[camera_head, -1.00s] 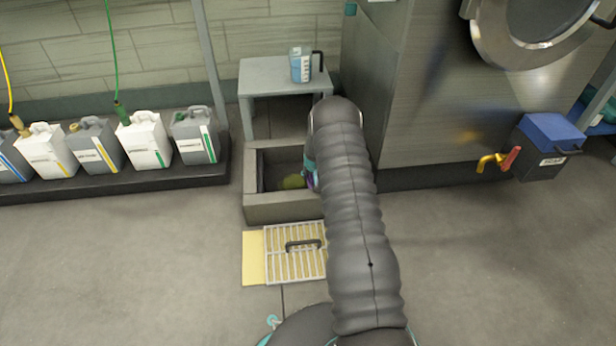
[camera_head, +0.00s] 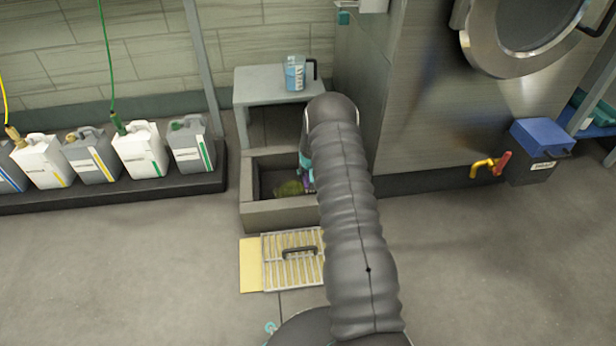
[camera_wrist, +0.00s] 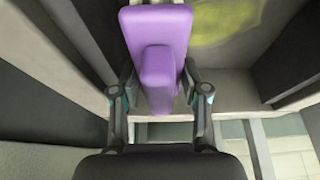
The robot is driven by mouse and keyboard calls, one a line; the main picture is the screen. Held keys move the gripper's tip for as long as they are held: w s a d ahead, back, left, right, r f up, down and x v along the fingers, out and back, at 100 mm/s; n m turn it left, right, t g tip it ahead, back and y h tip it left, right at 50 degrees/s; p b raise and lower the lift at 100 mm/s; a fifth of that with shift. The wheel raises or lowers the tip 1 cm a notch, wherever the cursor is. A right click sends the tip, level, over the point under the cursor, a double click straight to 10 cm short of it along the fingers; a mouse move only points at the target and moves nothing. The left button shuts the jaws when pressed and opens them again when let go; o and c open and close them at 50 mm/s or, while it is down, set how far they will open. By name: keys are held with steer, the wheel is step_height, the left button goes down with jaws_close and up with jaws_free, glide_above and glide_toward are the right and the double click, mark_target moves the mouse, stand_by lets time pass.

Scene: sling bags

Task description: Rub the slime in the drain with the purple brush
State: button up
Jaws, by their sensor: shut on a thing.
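The purple brush (camera_wrist: 158,45) is held in my gripper (camera_wrist: 159,103), whose fingers close on both sides of its handle in the wrist view. The drain (camera_head: 276,212) is a grey open-topped box on the floor. Yellow-green slime (camera_head: 290,187) lies on its bottom, and it also shows at the upper right of the wrist view (camera_wrist: 225,20). The brush is over or inside the drain, left of the slime in the wrist view. Whether it touches the slime cannot be told. My arm hides the drain's right side.
A slatted grate (camera_head: 291,270) with a dark handle lies on a yellow mat (camera_head: 251,265) in front of the drain. A grey bench (camera_head: 262,95) behind holds a blue jug (camera_head: 294,73). Several jugs stand on a dark plinth (camera_head: 110,191) at left. A steel machine (camera_head: 430,100) stands at right.

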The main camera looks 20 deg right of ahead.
steer(key=shift+r, duration=0.7)
steer(key=shift+r+p, duration=0.7)
steer(key=shift+r, duration=0.8)
steer(key=shift+a, duration=0.1)
